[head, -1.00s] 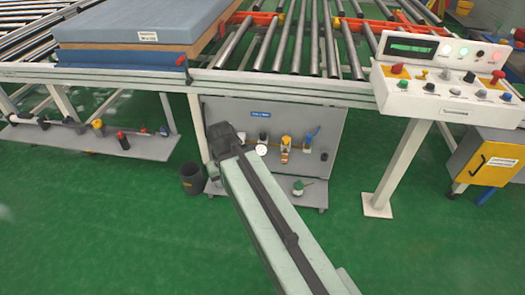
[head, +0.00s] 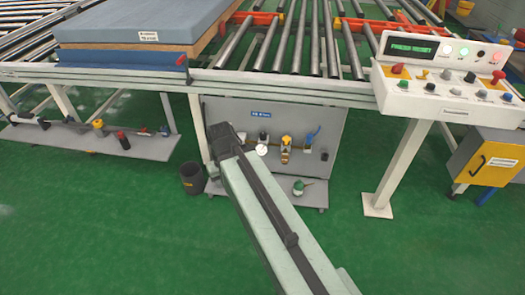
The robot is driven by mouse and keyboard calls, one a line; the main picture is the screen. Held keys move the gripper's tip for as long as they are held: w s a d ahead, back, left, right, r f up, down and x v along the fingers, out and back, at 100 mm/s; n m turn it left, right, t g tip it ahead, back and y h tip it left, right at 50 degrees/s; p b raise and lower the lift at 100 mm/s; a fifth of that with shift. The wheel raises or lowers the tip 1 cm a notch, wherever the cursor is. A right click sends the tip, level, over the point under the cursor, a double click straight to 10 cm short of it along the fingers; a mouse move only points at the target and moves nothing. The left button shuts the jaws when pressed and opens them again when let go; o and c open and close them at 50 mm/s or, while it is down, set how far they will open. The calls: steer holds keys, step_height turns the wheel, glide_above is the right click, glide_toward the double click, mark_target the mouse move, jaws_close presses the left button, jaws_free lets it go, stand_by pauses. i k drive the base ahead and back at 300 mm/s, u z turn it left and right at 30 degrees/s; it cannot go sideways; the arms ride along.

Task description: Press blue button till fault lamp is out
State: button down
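The white control panel (head: 420,99) stands at the right on a white post. Its display (head: 410,47) shows green text, too small to read surely. A green lamp (head: 464,51) is lit to the right of the display; a reddish lamp (head: 497,57) is further right, and I cannot tell whether it is lit. My gripper (head: 222,137) is at the dark arm end, well left of and below the panel, touching no button. Its fingers are not distinguishable.
A grey backboard (head: 335,120) with small fittings stands behind my arm. A yellow cabinet (head: 488,158) is below the panel; green floor is open in front.

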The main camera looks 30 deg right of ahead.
mark_target(508, 96)
steer(key=z, duration=2)
